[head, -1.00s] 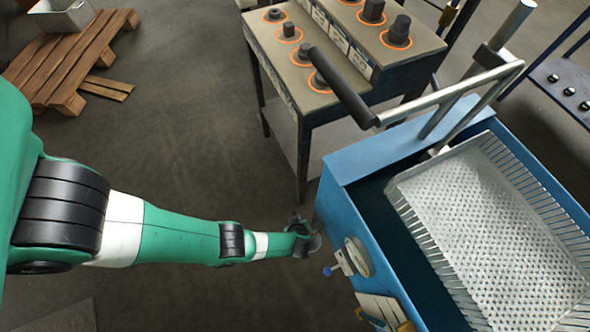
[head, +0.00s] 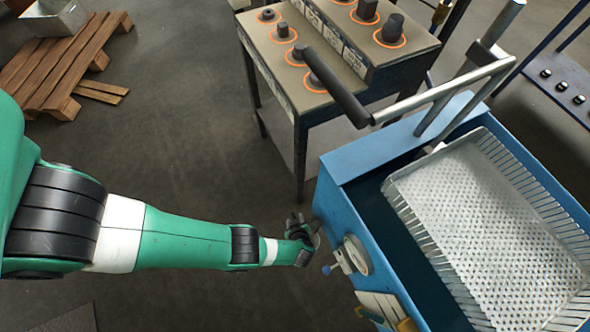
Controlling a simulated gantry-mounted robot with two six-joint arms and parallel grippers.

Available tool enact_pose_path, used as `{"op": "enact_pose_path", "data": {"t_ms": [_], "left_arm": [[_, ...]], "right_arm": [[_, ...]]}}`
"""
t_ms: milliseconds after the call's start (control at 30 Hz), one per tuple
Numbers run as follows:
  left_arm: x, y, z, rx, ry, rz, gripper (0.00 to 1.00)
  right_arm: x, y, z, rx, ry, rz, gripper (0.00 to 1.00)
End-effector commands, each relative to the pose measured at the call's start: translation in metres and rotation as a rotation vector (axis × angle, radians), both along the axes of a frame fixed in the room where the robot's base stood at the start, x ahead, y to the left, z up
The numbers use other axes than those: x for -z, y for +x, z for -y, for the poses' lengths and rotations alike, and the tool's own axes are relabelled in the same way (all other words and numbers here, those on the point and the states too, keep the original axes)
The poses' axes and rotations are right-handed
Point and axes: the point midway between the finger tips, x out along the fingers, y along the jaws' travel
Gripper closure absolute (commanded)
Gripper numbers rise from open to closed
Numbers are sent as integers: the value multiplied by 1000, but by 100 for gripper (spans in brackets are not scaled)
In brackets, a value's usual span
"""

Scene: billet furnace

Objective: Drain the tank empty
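The blue tank (head: 338,207) stands at the right, with dark liquid (head: 385,222) showing beside a perforated metal basket (head: 480,225). On its left side are a round gauge (head: 357,256) and a small valve with a blue-tipped handle (head: 328,270). My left gripper (head: 314,229) is by the tank's left wall, just above and left of the valve. It looks apart from the valve handle. Its fingers are small and dark, and I cannot tell whether they are open. My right gripper is not in view.
A workbench (head: 330,95) with dark cylindrical pieces in orange rings stands behind the tank. A lever with a black grip (head: 338,88) reaches over it. A wooden pallet (head: 60,65) carries a metal bin (head: 55,18) at the upper left.

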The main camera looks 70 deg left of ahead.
Motion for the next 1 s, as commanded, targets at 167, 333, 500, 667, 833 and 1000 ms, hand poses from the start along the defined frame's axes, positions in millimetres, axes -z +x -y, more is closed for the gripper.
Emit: {"op": "enact_pose_path", "data": {"t_ms": [167, 333, 500, 667, 833, 1000], "left_arm": [[0, 0, 0, -1, 0, -1, 52], [-7, -1, 3, 3, -1, -2, 52], [-38, -4, 21, 6, 0, -2, 52], [-69, -10, 45, 6, 0, -2, 52], [-89, -15, 62, 3, 0, -1, 52], [-93, -17, 68, 1, -1, -1, 52]], "right_arm": [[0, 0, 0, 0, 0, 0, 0], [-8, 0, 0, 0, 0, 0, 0], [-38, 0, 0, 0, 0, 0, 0], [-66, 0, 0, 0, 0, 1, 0], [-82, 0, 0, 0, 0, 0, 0], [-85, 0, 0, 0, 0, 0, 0]]}}
